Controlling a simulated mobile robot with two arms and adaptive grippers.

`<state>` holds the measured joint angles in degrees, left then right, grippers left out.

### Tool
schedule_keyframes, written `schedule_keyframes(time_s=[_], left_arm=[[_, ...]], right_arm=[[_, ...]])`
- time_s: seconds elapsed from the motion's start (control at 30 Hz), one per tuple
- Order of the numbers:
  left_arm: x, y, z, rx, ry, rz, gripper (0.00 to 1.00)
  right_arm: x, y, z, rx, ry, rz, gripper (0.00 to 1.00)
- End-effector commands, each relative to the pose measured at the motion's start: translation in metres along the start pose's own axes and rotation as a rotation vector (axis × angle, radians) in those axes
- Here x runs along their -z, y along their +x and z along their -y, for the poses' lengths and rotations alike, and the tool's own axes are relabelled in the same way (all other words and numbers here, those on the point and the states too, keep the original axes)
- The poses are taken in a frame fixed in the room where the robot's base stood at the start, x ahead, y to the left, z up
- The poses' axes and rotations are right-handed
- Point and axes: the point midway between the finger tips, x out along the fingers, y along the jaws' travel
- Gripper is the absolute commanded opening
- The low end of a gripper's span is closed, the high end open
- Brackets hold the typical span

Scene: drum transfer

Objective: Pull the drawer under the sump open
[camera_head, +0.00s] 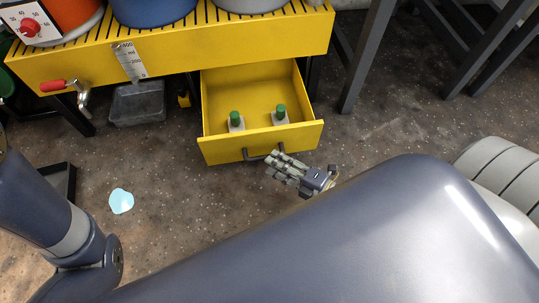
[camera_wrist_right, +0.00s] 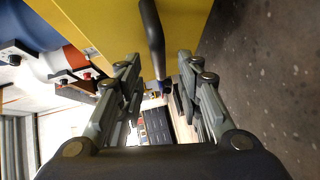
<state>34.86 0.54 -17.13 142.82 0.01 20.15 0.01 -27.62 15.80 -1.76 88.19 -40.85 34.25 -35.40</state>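The yellow drawer (camera_head: 262,141) under the sump (camera_head: 180,50) stands pulled out, its inside showing. Two small bottles with green caps, a left one (camera_head: 236,122) and a right one (camera_head: 280,115), stand in it. A dark bar handle (camera_head: 250,157) is on the drawer's front. My right gripper (camera_head: 279,163) is at the handle's right part. In the right wrist view the handle (camera_wrist_right: 152,35) runs between the spread fingers of the gripper (camera_wrist_right: 160,62), with gaps at both sides. My left arm shows at the left, but its gripper is out of view.
Drums, including an orange one (camera_head: 70,18) and a blue one (camera_head: 150,10), stand on the sump. A red-handled tap (camera_head: 60,85) is on its front. A grey bin (camera_head: 137,103) stands below. A pale blue puddle (camera_head: 121,201) lies on the otherwise mostly clear floor.

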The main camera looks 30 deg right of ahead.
Motion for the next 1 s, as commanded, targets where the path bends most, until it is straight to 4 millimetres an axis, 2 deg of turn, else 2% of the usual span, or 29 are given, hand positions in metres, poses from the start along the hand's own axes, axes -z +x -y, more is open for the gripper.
schedule_keyframes(time_s=[0.03,0.2,0.4,0.6,1.0], left_arm=[[0.0,0.0,0.0,0.0,0.0,0.0,0.0],[0.0,0.0,0.0,0.0,-0.001,0.0,0.0],[-0.001,0.0,0.0,0.0,-0.001,0.0,0.0],[-0.001,0.0,0.0,0.0,-0.001,0.001,0.0],[-0.001,0.0,0.0,0.0,-0.001,0.001,0.0]], right_arm=[[0.0,-0.014,0.002,0.004,0.001,0.0,0.33],[0.0,-0.05,0.001,0.004,0.0,0.001,0.33],[0.0,-0.078,0.001,0.003,0.0,0.0,0.33],[0.0,-0.087,0.0,0.0,-0.002,0.0,0.33],[0.0,-0.086,0.0,0.0,-0.001,0.0,0.33]])
